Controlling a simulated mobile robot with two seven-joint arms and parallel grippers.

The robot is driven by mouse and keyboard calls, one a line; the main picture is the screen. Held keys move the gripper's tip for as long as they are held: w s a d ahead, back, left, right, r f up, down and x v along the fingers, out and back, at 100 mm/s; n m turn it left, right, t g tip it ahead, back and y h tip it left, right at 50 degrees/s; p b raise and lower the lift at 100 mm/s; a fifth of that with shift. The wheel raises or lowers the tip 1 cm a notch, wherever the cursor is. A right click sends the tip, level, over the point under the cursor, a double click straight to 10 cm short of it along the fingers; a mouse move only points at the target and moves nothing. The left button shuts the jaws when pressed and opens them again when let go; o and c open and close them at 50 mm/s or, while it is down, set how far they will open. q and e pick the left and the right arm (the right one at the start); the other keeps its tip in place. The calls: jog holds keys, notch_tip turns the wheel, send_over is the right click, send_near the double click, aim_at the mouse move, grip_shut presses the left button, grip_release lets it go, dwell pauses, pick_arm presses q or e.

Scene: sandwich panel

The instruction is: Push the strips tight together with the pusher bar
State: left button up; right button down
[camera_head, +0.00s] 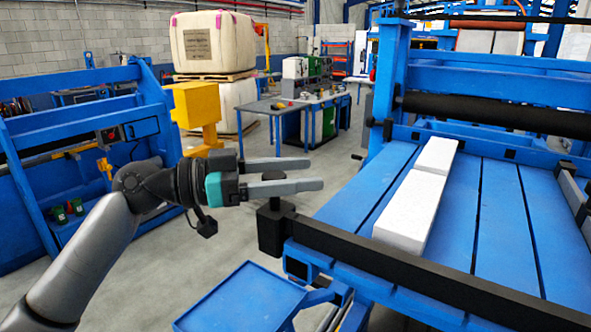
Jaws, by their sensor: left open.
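Two white strips lie end to end on the blue slatted table: a nearer, longer-looking one (410,212) and a farther one (436,155). A line shows where they meet; I cannot tell if a small gap is there. My right gripper is not in view.
A black roller (500,114) spans the blue frame behind the strips. A small blue tray (240,300) sits low at the front. A blue rack (75,150) stands at left, near a yellow post (197,105). The table's slats right of the strips are bare.

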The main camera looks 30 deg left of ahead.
pick_arm(q)
grip_shut()
dwell(0.6)
dwell(0.8)
